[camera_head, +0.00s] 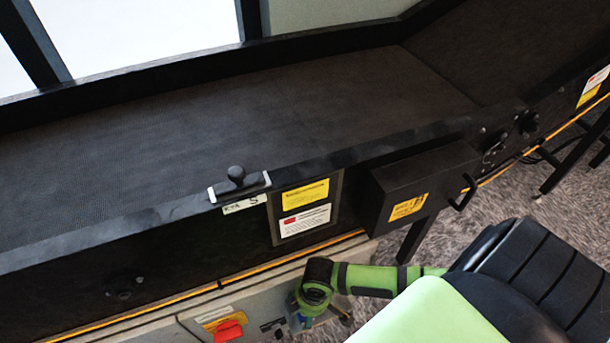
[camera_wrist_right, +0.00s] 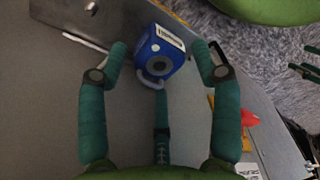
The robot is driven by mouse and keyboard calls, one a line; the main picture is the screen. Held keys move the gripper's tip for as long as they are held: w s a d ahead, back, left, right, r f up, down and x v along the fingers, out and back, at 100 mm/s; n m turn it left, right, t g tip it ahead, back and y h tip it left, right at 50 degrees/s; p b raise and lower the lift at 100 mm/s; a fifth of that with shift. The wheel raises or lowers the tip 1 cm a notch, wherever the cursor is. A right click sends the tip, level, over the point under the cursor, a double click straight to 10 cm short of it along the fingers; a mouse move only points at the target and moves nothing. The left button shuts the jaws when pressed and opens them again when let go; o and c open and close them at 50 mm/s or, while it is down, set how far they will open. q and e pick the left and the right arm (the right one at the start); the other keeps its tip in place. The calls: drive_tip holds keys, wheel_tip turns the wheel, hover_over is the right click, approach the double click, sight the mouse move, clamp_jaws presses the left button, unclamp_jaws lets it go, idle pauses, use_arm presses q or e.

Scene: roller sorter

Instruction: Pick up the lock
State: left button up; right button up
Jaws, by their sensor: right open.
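The lock (camera_wrist_right: 160,58) is a blue padlock with a white label and a pale shackle. In the right wrist view it is between the spread green fingers of my right gripper (camera_wrist_right: 159,70), near their tips, against a grey panel. My right gripper is open, and whether a finger touches the lock is unclear. In the head view my right gripper (camera_head: 314,290) is in front of the grey cabinet below the conveyor. A small patch of blue (camera_head: 304,318) shows there, mostly hidden by the gripper. My left gripper is not in view.
The dark conveyor belt (camera_head: 230,120) runs above the grey cabinet (camera_head: 285,275). A red switch (camera_head: 228,331) is left of the gripper. A black box (camera_head: 420,185) with a handle juts out above my right arm. Carpeted floor is at the right.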

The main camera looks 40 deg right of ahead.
drive_tip(key=shift+w+a+f+b, duration=0.1)
drive_tip(key=shift+f+b, duration=0.25)
drive_tip(key=shift+f, duration=1.1)
clamp_jaws()
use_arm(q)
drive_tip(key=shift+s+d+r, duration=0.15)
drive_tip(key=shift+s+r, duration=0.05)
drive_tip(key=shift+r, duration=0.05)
use_arm(e)
drive_tip(key=shift+r, duration=0.1)
